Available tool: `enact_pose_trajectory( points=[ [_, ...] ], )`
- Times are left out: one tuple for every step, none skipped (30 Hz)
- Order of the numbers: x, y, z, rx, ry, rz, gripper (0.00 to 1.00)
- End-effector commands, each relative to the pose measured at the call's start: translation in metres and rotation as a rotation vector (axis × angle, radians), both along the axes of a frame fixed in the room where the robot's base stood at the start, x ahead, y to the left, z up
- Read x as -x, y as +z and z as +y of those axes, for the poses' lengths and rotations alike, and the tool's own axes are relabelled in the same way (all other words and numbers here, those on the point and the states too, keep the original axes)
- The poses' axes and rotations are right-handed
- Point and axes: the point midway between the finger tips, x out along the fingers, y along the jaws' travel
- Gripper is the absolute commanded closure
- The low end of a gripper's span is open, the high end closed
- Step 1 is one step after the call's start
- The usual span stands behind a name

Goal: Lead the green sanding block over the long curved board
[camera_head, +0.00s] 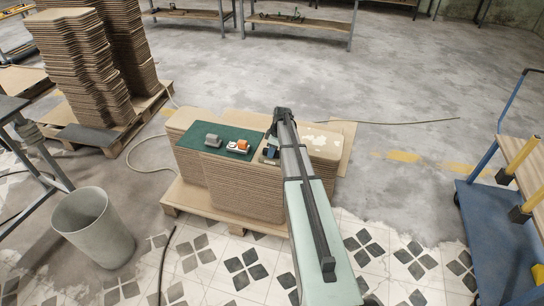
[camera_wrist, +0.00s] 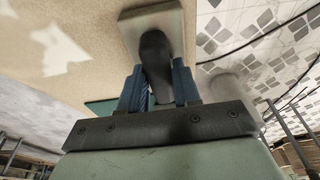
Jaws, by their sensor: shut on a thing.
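The long curved board (camera_head: 258,123) is the top of a stack on a pallet, with pale patches at its right end. Its brown surface and pale patches also fill the upper left of the wrist view (camera_wrist: 90,62). My gripper (camera_wrist: 158,88) has its blue fingers closed on the dark handle of the sanding block (camera_wrist: 134,27), whose pale greenish base lies beyond the fingers. In the head view the block (camera_head: 271,153) is small and partly hidden by my arm, at the board's middle near its front edge. I cannot tell whether its underside touches the board.
A dark green mat (camera_head: 200,154) covers the board's left part, with a grey block (camera_head: 212,140) and an orange-and-white tool (camera_head: 238,146) on it. A bin (camera_head: 95,230) stands front left, a taller stack (camera_head: 75,60) back left, a blue cart (camera_head: 480,225) right.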

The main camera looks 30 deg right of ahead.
Motion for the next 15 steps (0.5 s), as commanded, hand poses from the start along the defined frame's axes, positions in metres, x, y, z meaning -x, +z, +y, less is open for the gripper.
enact_pose_trajectory(
  points=[
    [-0.0001, 0.0001, 0.0, 0.0, 0.0, 0.0, 0.97],
    [-0.0001, 0.0001, 0.0, 0.0, 0.0, 0.0, 1.0],
    [-0.0001, 0.0001, 0.0, 0.0, 0.0, 0.0, 1.0],
    [-0.0001, 0.0001, -0.0001, 0.0, 0.0, 0.0, 1.0],
    [-0.0001, 0.0003, 0.0, 0.001, 0.0, -0.001, 1.0],
    [-0.0001, 0.0004, -0.0001, 0.001, 0.0, -0.001, 1.0],
    [-0.0001, 0.0006, 0.0, 0.001, 0.0, -0.001, 1.0],
    [-0.0001, 0.0008, 0.0, 0.001, 0.0, -0.001, 1.0],
    [-0.0002, 0.0015, -0.0001, 0.001, 0.0, -0.001, 1.0],
    [-0.0002, 0.0023, -0.0001, 0.001, 0.0, -0.001, 1.0],
    [-0.0002, 0.0031, -0.0001, 0.001, 0.0, -0.001, 1.0],
    [-0.0003, 0.0045, -0.0001, 0.0, 0.0, -0.001, 1.0],
    [-0.0002, 0.0057, -0.0001, 0.0, 0.0, -0.001, 1.0],
    [-0.0003, 0.0071, -0.0001, 0.001, 0.0, -0.002, 1.0],
    [-0.0003, 0.009, -0.0001, 0.001, 0.0, -0.002, 1.0]
  ],
)
